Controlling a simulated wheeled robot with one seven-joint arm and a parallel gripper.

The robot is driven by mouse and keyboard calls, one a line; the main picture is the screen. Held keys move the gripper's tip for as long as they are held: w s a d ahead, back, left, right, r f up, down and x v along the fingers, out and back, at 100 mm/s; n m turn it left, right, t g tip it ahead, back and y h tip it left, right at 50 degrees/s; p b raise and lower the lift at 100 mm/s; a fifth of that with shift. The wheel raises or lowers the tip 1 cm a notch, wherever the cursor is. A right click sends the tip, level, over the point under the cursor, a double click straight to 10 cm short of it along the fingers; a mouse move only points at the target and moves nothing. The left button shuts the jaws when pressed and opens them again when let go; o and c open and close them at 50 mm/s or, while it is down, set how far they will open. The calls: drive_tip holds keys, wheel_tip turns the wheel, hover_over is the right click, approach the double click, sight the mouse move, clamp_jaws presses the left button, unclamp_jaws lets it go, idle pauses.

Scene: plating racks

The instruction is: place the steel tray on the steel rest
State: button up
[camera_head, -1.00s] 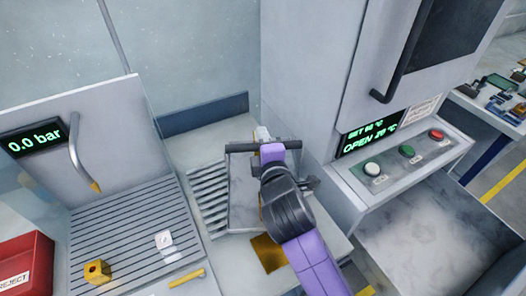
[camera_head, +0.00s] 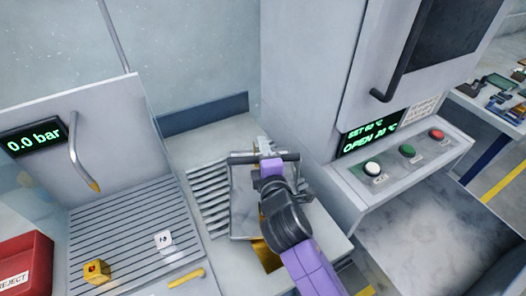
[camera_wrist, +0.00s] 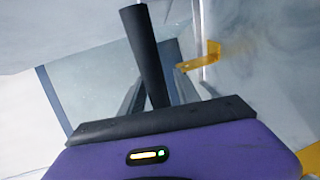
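The steel tray (camera_head: 243,206) is a grey, shallow, rectangular tray with a dark handle bar (camera_head: 240,159) along its far edge. My gripper (camera_head: 268,161) is at that bar and appears shut on it; my purple and black wrist covers the tray's right part.
A ribbed drain board (camera_head: 125,225) with a yellow block (camera_head: 96,271) and a white block (camera_head: 163,239) lies left. A tall cabinet with a button panel (camera_head: 405,155) stands close on the right. A yellow plate (camera_head: 266,256) lies just in front of the tray. A red reject bin (camera_head: 25,262) is far left.

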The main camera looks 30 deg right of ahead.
drive_tip(key=shift+r, duration=0.1)
drive_tip(key=b+v, duration=0.1)
drive_tip(key=v, duration=1.1)
drive_tip(key=shift+b, duration=0.35)
drive_tip(key=shift+r, duration=0.1)
drive_tip(key=s+a+f+m+y, duration=0.2)
drive_tip(key=s+f+m, duration=0.15)
drive_tip(key=s, duration=0.35)
drive_tip(key=s+a+f+m+y, duration=0.15)
drive_tip(key=s+f, duration=0.25)
drive_tip(key=s, duration=0.4)
drive_tip(key=s+d+r+m, duration=0.1)
drive_tip(key=s+r+m, duration=0.1)
drive_tip(key=s+m, duration=0.2)
drive_tip(key=s+d+r+m+y, duration=0.1)
drive_tip(key=s+m, duration=0.4)
drive_tip(key=s, duration=0.6)
drive_tip(key=shift+d+r, duration=0.4)
drive_tip(key=shift+d, duration=0.25)
